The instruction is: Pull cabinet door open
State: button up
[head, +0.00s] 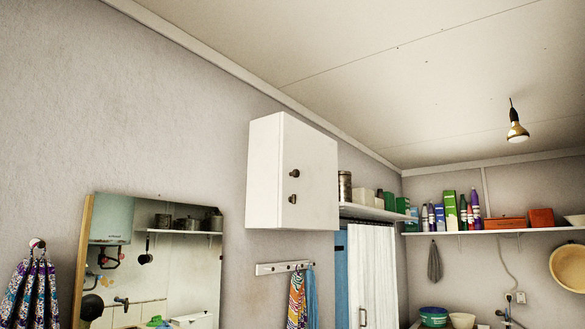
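A white wall cabinet (265,172) hangs high on the left wall, near the middle of the head view. Its front door (315,180) looks shut. Two small dark fittings, an upper knob (294,174) and a lower one (293,200), sit near the door's left edge. Below and further right, a tall white door (372,275) with a handle (362,317) stands beside a blue panel; its lower part is out of the frame. My gripper is not in view.
A mirror (150,265) hangs at lower left beside a patterned cloth (36,292). A hook rail (283,267) with towels is under the cabinet. Shelves with cans (344,186) and bottles (475,207) line the corner. A bulb (517,131) hangs from the ceiling.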

aim_at(308, 171)
jog(key=u, duration=0.1)
jog(key=k, duration=0.45)
jog(key=z, duration=0.95)
jog(key=i, duration=1.9)
jog(key=u, duration=0.9)
